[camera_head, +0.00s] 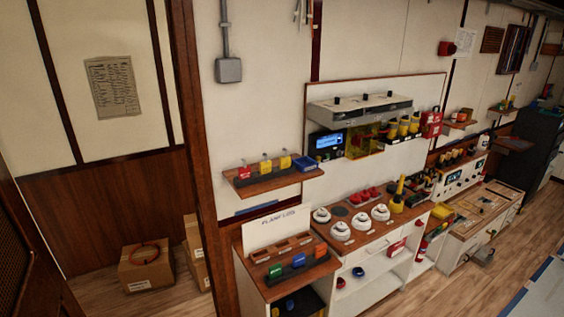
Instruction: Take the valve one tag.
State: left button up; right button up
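A small wooden wall shelf (272,183) carries a dark rack with three upright tags: a red tag (245,173), a yellow tag (266,166) and another yellow tag (286,161). Their lettering is too small to read, so I cannot tell which one is the valve one tag. On the cabinet below stands a dark rack with a green piece (275,271), a blue piece (298,260) and an orange piece (320,250). Neither of my grippers is in view.
A white sign (277,228) stands behind the low cabinet. A counter (350,243) with white round devices extends right. Cardboard boxes (146,270) stand at the left.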

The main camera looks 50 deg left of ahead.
aim_at(266, 167)
jog(key=i, duration=2.05)
